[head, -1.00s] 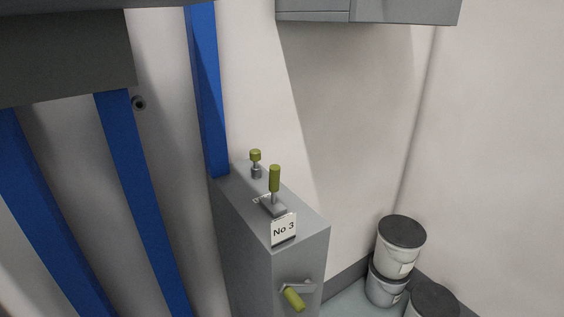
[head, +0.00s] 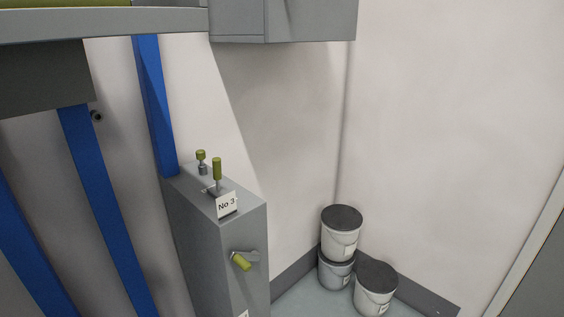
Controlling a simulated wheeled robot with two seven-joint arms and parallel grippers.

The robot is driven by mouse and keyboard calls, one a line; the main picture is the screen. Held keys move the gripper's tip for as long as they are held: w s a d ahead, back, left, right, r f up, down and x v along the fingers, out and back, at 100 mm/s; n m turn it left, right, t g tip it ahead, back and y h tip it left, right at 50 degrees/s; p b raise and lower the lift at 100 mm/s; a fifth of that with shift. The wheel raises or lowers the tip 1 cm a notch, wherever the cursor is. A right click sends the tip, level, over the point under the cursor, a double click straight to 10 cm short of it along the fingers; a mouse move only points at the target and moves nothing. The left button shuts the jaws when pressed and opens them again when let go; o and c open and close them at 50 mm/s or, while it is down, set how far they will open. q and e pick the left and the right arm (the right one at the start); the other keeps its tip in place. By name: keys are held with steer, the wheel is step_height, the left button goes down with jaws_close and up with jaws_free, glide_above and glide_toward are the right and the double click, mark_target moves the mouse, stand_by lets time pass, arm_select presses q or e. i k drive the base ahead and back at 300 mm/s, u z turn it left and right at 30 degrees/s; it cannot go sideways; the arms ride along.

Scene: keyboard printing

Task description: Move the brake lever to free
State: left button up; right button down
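A grey control box (head: 195,235) stands left of centre in the head view. On its top is an upright lever with a green cylindrical handle (head: 217,169), rising from a slot behind a "No 3" sign (head: 227,205). Behind it is a shorter green-topped knob (head: 201,158). A green-handled crank (head: 241,261) sticks out from the box's front face. No readable label shows which of these is the brake lever or which position is free. Neither of my grippers is in view.
Blue posts (head: 108,200) stand left of the box. A grey cabinet (head: 310,22) hangs on the wall above. Lidded buckets (head: 341,240) stand on the floor in the corner to the right, some stacked. The floor (head: 310,298) between box and buckets is partly clear.

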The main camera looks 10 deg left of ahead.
mark_target(216, 161)
steer(key=z, duration=1.25)
steer(key=i, duration=0.95)
steer(key=u, duration=3.05)
steer(key=i, duration=0.5)
steer(key=z, duration=0.05)
